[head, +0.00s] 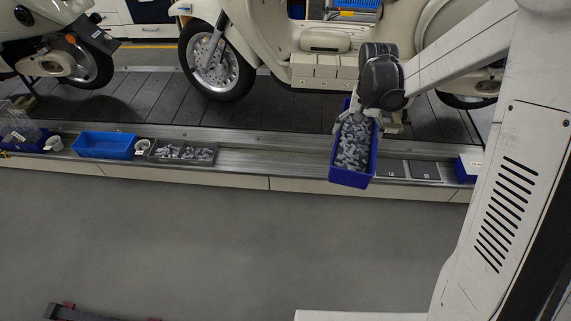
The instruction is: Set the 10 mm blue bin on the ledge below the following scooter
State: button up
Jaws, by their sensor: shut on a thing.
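My gripper (366,121) is shut on a dark blue bin (352,180) filled with grey small parts. The bin is over the ledge (270,162) in front of the middle scooter, and its front end sticks out past the ledge's front edge. I cannot tell whether it touches the ledge. Its far end is partly hidden by my gripper. The middle cream scooter (321,42) stands on the dark slat conveyor (150,95). Another cream scooter (60,62) stands at the far left, cut off by the frame. The size mark on the bin cannot be read.
On the ledge to the left are a lighter blue bin (104,145), a grey tray of parts (160,150), white cups and another blue bin (22,138). Right of the held bin lie dark flat plates (424,170) and a blue box (466,168). The ledge between tray and held bin is bare.

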jog(key=w+a+f+m+b, duration=0.35)
jog(key=a+f+m, duration=0.45)
jog(key=a+f, duration=0.3)
jog(key=w+a+f+m+b, duration=0.3)
jog(key=w+a+f+m, duration=0.2)
jog(key=a+f+m, duration=0.5)
jog(key=shift+w+f+n+b, duration=0.35)
jog(key=shift+w+f+b, duration=0.4)
jog(key=shift+w+f, duration=1.3)
jog(key=shift+w+f+n+b, duration=0.3)
jog(key=shift+w+f+b, duration=0.5)
jog(key=shift+w+f, duration=1.3)
jog(key=shift+w+f+n+b, duration=0.35)
jog(key=shift+w+f+b, duration=0.4)
jog(key=shift+w+f, duration=1.3)
jog(key=shift+s+f, duration=0.2)
jog(key=shift+s, duration=0.15)
jog(key=o, duration=1.5)
jog(key=shift+f, duration=0.15)
jog(key=shift+o, duration=1.1)
